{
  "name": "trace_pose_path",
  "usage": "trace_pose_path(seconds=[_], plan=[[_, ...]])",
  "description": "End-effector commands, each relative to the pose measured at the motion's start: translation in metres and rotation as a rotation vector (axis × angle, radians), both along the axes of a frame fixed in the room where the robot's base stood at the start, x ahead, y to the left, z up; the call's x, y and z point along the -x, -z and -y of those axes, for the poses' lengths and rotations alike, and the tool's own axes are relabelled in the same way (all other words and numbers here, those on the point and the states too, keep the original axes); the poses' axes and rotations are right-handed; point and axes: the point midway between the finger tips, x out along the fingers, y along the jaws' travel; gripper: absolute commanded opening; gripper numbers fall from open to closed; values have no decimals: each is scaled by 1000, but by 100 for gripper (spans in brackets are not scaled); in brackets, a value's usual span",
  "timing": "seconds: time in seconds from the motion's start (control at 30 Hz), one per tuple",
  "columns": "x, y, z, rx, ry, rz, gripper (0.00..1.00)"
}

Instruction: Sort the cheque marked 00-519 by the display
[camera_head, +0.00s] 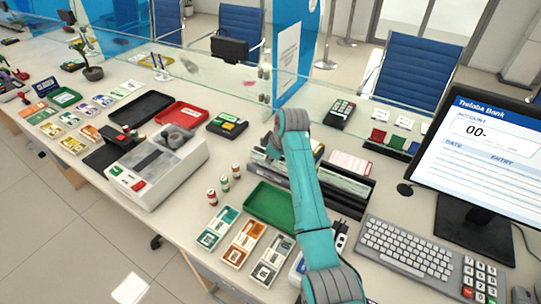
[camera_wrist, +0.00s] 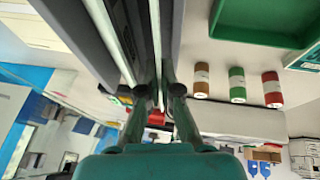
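The display (camera_head: 490,140) at the right reads "Trelaba Bank", "ACCOUNT 00-", "DATE" and "ENTRY"; no further digits show after "00-". A dark slotted rack (camera_head: 346,201) stands mid-counter, partly behind my arm. A pink-and-white slip (camera_head: 351,163) lies at the rack; its print is too small to read, and no 00-519 mark is legible.
A keyboard (camera_head: 405,248) and keypad (camera_head: 483,275) lie in front of the display. A glass screen (camera_head: 215,72) runs along the back. A grey machine (camera_head: 165,165) stands left.

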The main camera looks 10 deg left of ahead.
Motion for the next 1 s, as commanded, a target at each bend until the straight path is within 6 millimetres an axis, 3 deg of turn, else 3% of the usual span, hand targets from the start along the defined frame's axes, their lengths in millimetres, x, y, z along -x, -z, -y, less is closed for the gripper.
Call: trace_pose_path(seconds=[0.4,0.87,1.0], plan=[[0,15,0,0,0,0,0],[0,18,0,0,0,0,0],[0,18,0,0,0,0,31]])
